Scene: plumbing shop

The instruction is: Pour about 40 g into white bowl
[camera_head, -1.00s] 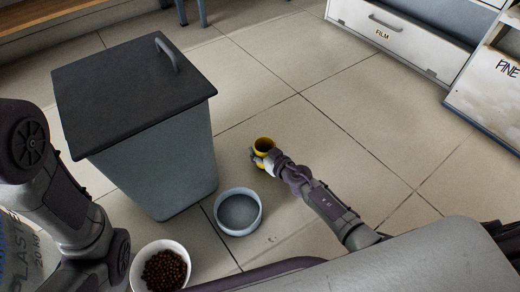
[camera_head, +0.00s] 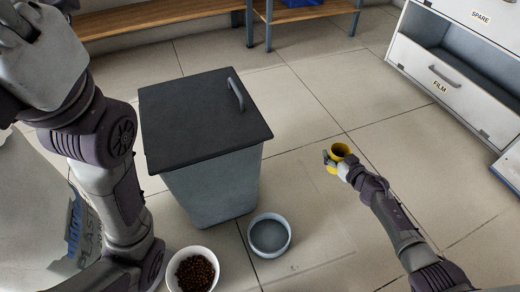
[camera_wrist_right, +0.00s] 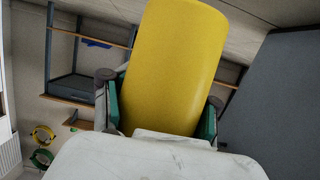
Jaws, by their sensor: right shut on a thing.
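A yellow cup (camera_head: 341,151) is held above the floor, its open rim facing up; its contents cannot be made out. My right gripper (camera_head: 338,164) is shut on the cup. In the right wrist view the cup (camera_wrist_right: 172,70) sits between the two green-padded fingers. The white bowl (camera_head: 172,262) stands at the bottom of the head view, left of the cup, and holds many small brown balls. My left arm rises at the left; its gripper (camera_head: 22,20) is partly cut off at the top-left corner, its jaws unclear.
A blue-grey round dish (camera_head: 289,246), seemingly empty, stands right of the white bowl. A grey bin (camera_head: 215,185) with a dark handled lid stands behind them. White drawer cabinets (camera_head: 425,75) and wooden benches (camera_head: 160,18) are farther back. The floor around the cup is clear.

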